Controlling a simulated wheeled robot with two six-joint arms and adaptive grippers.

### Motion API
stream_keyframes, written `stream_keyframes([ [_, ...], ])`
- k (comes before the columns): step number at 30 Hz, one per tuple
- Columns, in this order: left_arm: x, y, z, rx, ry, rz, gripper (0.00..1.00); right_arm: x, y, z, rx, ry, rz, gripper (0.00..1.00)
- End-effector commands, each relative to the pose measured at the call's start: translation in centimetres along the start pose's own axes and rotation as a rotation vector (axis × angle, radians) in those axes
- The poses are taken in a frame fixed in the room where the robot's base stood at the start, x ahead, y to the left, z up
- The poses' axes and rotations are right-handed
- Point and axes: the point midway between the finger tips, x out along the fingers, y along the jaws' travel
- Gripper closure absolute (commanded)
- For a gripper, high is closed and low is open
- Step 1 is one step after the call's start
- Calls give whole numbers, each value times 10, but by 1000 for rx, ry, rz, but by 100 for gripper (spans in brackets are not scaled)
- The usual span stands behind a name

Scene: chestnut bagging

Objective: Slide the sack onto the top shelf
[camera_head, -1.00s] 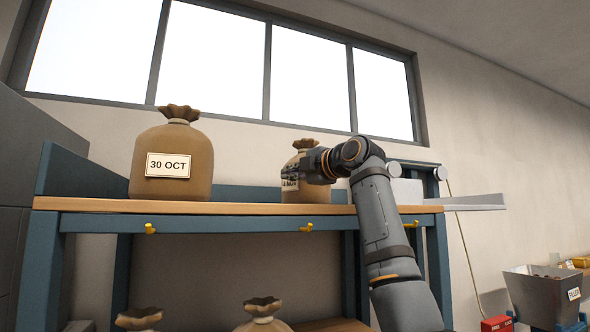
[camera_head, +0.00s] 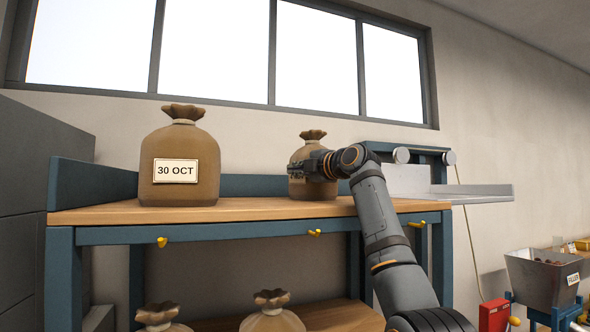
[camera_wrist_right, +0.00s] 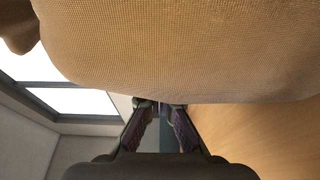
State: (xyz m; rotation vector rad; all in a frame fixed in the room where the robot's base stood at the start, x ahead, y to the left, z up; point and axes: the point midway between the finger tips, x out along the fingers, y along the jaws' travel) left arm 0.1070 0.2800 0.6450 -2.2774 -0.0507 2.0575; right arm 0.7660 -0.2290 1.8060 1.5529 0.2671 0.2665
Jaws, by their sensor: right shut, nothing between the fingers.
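A brown tied sack (camera_head: 313,190) stands upright on the wooden top shelf (camera_head: 250,211), right of its middle. It also fills the upper part of the right wrist view (camera_wrist_right: 190,50). My right gripper (camera_head: 294,170) is shut and empty, in front of the sack and lying across its front as seen from the head. The wrist view shows the fingertips (camera_wrist_right: 160,105) together close to the sack's side; I cannot tell whether they touch it. The gripper hides part of the sack's front. My left gripper is in neither view.
A larger sack labelled 30 OCT (camera_head: 180,190) stands on the shelf's left part, with bare wood between the sacks. Yellow hooks (camera_head: 162,242) line the front edge. More sacks (camera_head: 272,318) stand below. A hopper (camera_head: 540,278) stands at the far right.

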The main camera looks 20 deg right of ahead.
Motion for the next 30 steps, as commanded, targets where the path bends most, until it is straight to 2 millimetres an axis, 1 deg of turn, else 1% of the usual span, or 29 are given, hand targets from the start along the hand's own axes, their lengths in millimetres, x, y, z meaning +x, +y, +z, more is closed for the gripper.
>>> stream_keyframes([
  [2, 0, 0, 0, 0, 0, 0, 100, -1, 0, 4, 1, -2, 0, 100],
  [8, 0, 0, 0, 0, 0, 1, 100, -10, 0, 29, 1, -3, 0, 100],
  [17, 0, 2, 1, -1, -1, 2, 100, -11, 1, 31, 0, -1, 1, 100],
  [20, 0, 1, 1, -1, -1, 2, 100, -8, 0, 26, -1, 0, 0, 100],
  [23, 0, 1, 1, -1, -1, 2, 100, -2, 0, 12, -2, 0, 1, 100],
  [25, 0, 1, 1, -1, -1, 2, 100, 5, 0, -4, -2, 0, 1, 100],
  [26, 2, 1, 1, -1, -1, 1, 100, 7, 0, -11, -3, -1, 2, 100],
  [27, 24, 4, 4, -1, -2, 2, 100, -9, -10, -5, -2, -8, 7, 100],
  [30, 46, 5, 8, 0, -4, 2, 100, -36, -10, -5, -2, -7, 8, 100],
])
